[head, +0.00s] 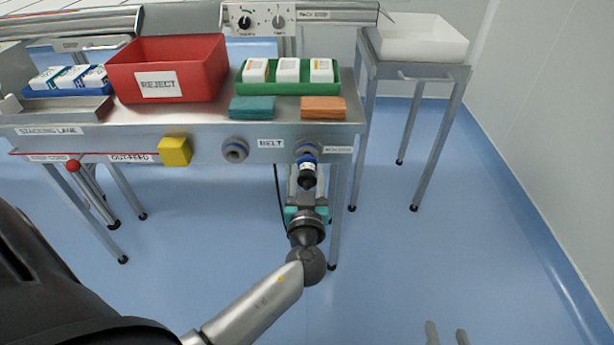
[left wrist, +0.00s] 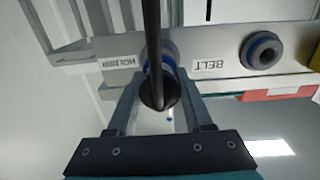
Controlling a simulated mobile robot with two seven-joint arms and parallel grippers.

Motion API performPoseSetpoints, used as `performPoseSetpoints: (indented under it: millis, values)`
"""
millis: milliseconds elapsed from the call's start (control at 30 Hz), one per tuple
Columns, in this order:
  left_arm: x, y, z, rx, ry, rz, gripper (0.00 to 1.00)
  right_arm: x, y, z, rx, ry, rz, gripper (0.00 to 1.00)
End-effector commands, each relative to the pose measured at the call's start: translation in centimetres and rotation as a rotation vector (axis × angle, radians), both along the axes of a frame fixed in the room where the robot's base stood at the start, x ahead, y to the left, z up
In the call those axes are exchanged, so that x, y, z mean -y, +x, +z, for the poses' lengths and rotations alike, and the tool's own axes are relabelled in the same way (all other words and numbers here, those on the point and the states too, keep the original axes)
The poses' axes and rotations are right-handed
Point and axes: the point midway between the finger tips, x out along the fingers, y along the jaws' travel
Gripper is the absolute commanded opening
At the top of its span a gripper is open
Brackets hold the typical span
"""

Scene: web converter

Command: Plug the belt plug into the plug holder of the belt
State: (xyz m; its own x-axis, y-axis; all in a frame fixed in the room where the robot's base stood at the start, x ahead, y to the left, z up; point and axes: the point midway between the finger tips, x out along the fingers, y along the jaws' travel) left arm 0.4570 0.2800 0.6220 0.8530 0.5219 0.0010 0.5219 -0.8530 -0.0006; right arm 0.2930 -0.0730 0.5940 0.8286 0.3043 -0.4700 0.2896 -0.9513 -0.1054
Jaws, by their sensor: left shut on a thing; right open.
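The belt plug (head: 307,173), black with a blue and white band, is held by my left gripper (head: 306,188) at the table's front panel. Its front end is at the plug holder (head: 308,147), a round port at the panel's right end. I cannot tell whether it is touching or inside the port. In the left wrist view the plug's black back (left wrist: 161,92) sits between the fingers (left wrist: 157,100), with its cable across the view and the holder mostly hidden behind it. The BELT socket (head: 235,150) is empty. My right gripper (head: 447,334) is open and empty at the bottom right.
A yellow block (head: 175,151) juts from the panel left of the BELT socket. A red reject bin (head: 168,68), a green tray (head: 289,89) and teal and orange blocks stand above. A white tray (head: 420,40) is on the right stand. The floor at right is clear.

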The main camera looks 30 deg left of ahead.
Motion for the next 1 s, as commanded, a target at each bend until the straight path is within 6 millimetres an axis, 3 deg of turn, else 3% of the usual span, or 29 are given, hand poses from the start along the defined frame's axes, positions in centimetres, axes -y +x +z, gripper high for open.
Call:
performPoseSetpoints:
  millis: [1000]
  values:
    - [-0.9, 1.4, 0.0, 0.0, 0.0, 0.001, 0.0, 0.0, 0.0, -0.2, 0.0, 0.0, 0.0, 0.5]
